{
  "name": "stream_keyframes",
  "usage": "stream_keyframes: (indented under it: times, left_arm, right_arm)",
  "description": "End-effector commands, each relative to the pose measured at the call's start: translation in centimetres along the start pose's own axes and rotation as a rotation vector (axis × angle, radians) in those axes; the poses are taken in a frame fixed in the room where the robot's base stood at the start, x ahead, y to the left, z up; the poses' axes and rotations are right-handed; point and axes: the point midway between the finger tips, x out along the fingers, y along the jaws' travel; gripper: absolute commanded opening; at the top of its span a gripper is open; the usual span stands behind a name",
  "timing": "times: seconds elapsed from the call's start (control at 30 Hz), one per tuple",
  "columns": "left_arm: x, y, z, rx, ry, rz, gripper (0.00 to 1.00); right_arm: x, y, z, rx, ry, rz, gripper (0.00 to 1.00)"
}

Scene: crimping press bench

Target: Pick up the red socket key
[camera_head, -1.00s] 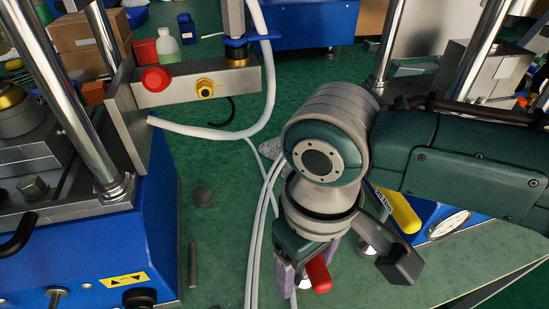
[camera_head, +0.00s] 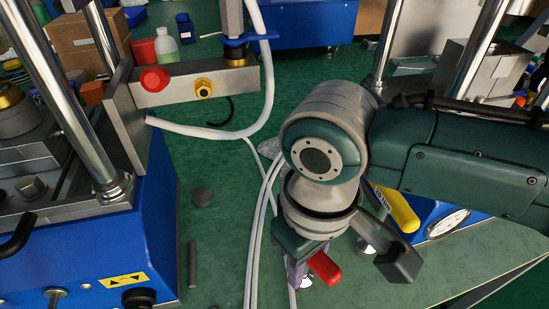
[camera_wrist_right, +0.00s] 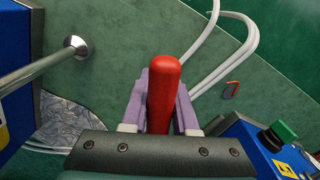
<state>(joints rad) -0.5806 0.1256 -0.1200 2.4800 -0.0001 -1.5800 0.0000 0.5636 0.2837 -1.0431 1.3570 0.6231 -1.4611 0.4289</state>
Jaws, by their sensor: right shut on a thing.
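The red socket key (camera_head: 325,268) shows its red handle beside my right gripper (camera_head: 298,272) in the head view, low and right of centre. In the right wrist view the red handle (camera_wrist_right: 163,92) stands between the two purple fingers of my right gripper (camera_wrist_right: 162,105). The fingers are shut on it, one on each side. The lower part of the key is hidden by the gripper. My left gripper is not in view.
A blue press (camera_head: 120,255) with steel columns stands at the left. White hoses (camera_head: 258,230) run along the green bench top. A dark rod (camera_head: 192,265) lies left of them.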

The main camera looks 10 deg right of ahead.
Motion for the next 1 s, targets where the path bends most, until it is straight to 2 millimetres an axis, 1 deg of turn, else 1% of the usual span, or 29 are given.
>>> stream_keyframes:
  times: [0.37, 0.47, 0.57, 0.67, 0.77, 0.8, 1.0]
  left_arm:
    - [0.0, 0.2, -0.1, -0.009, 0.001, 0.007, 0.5]
    - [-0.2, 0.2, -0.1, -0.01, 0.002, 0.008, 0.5]
    - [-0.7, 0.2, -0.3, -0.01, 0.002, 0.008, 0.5]
    - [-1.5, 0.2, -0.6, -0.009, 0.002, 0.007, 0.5]
    - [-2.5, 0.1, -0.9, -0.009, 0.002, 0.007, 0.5]
    - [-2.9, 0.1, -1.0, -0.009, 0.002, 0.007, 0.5]
    - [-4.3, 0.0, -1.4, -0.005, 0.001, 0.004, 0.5]
  right_arm:
    - [0.0, 0.0, 0.0, 0.0, 0.0, 0.0, 0.0]
    - [-0.5, 0.0, 0.0, 0.0, 0.001, 0.0, 0.0]
    - [-1.6, 0.0, -0.1, 0.0, 0.002, 0.0, 0.0]
    - [-3.6, 0.0, -0.1, -0.001, 0.004, -0.001, 0.0]
    - [-6.5, 0.0, -0.1, -0.002, 0.005, -0.001, 0.0]
    - [-7.8, 0.0, -0.1, -0.001, 0.006, -0.002, 0.0]
    - [-13.8, 0.0, -0.2, -0.001, 0.006, -0.001, 0.0]
